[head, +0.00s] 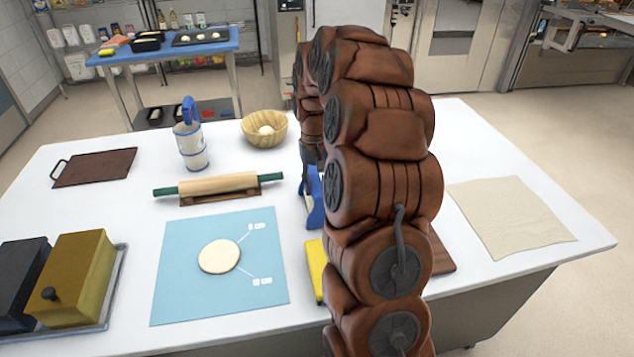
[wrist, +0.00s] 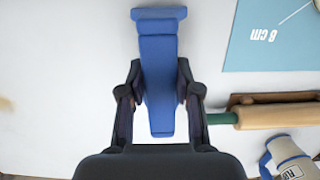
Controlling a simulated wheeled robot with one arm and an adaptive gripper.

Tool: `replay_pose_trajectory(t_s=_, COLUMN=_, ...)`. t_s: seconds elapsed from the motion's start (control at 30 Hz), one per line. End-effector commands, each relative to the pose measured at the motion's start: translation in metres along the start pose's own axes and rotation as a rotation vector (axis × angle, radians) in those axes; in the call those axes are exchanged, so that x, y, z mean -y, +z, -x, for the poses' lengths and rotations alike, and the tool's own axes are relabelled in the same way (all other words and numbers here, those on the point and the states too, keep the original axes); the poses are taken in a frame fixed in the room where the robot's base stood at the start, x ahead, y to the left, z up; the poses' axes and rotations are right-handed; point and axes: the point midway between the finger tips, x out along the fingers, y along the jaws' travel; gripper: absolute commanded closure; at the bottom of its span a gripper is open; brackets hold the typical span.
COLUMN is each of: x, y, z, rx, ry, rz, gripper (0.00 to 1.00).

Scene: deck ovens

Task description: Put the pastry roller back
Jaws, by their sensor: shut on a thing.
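A blue tool with a long body and a wider crossbar at one end (wrist: 158,70) sits between the fingers of my gripper (wrist: 158,100) in the wrist view. It may be the pastry roller. My gripper is shut on it. In the head view the blue tool (head: 314,203) shows just left of my arm, which hides most of it and the gripper. I cannot tell whether it touches the table. A wooden rolling pin with green handles (head: 218,184) lies on a brown wooden rest (head: 205,199); it also shows in the wrist view (wrist: 275,115).
A light blue mat (head: 185,290) holds a round of dough (head: 219,257). A white and blue canister (head: 192,150) and a wooden bowl (head: 264,127) stand behind the rolling pin. A yellow item (head: 316,270) lies beside my arm. A pale sheet (head: 510,215) lies at right.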

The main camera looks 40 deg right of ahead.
Motion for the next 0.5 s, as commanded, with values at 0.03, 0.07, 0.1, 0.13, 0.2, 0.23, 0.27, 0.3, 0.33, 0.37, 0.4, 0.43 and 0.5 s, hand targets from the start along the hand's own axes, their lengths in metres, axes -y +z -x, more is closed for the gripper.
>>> replay_pose_trajectory(t_s=0.03, x=0.0000, y=-0.0002, z=-0.0001, rx=-0.001, ry=0.000, rz=0.000, gripper=1.00)
replay_pose_trajectory(t_s=0.07, x=0.0001, y=-0.0003, z=-0.0008, rx=-0.001, ry=0.000, rz=0.000, gripper=1.00)
replay_pose_trajectory(t_s=0.1, x=0.0001, y=-0.0004, z=-0.0021, rx=0.000, ry=0.000, rz=0.000, gripper=1.00)
replay_pose_trajectory(t_s=0.13, x=0.0001, y=-0.0005, z=-0.0031, rx=0.000, ry=0.000, rz=0.000, gripper=1.00)
replay_pose_trajectory(t_s=0.2, x=0.0001, y=-0.0004, z=-0.0031, rx=0.000, ry=0.000, rz=0.000, gripper=0.64)
replay_pose_trajectory(t_s=0.23, x=0.0001, y=-0.0004, z=-0.0029, rx=0.000, ry=0.000, rz=0.000, gripper=0.61)
replay_pose_trajectory(t_s=0.27, x=0.0001, y=-0.0004, z=-0.0029, rx=0.000, ry=0.000, rz=0.000, gripper=0.58)
replay_pose_trajectory(t_s=0.3, x=0.0000, y=-0.0004, z=-0.0028, rx=0.000, ry=0.000, rz=0.000, gripper=0.54)
replay_pose_trajectory(t_s=0.33, x=0.0000, y=-0.0003, z=-0.0028, rx=0.000, ry=0.000, rz=0.000, gripper=0.51)
replay_pose_trajectory(t_s=0.37, x=0.0000, y=-0.0003, z=-0.0029, rx=0.000, ry=0.000, rz=0.000, gripper=0.47)
replay_pose_trajectory(t_s=0.4, x=0.0000, y=-0.0003, z=-0.0029, rx=0.001, ry=0.000, rz=0.000, gripper=0.43)
replay_pose_trajectory(t_s=0.43, x=-0.0001, y=-0.0003, z=-0.0029, rx=0.001, ry=0.000, rz=0.000, gripper=0.42)
replay_pose_trajectory(t_s=0.5, x=-0.0001, y=-0.0002, z=-0.0029, rx=0.001, ry=0.000, rz=0.000, gripper=0.42)
